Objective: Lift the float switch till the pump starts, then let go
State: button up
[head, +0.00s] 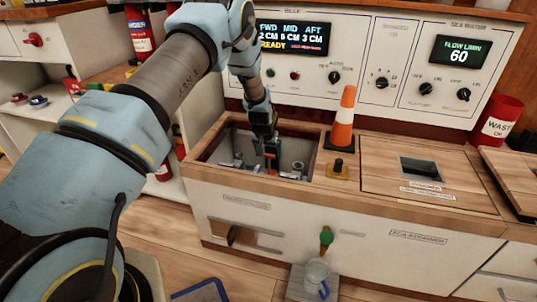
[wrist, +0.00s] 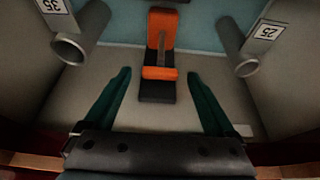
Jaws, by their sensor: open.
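The float switch (wrist: 160,42) is an orange and black piece with a grey arm, low in the open bilge well. In the wrist view it stands in the upper middle. My gripper (wrist: 159,74) is open, with its two dark green fingers apart, one on each side of the switch's lower end. No contact with it shows. In the head view my gripper (head: 268,158) reaches down into the well (head: 312,140), and orange shows at its tip. The panel display (head: 294,38) reads FWD, MID, AFT with 2, 8 and 3 CM, and READY.
Two grey pipes flank the switch, one marked 35 (wrist: 70,48) and one marked 25 (wrist: 240,62). The well's wooden rim surrounds my arm. An orange and white cone (head: 343,120) stands at the rim's right. A closed wooden lid (head: 385,180) lies further right.

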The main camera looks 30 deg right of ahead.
grip_shut()
dwell(0.8)
jog(key=shift+r, duration=0.1)
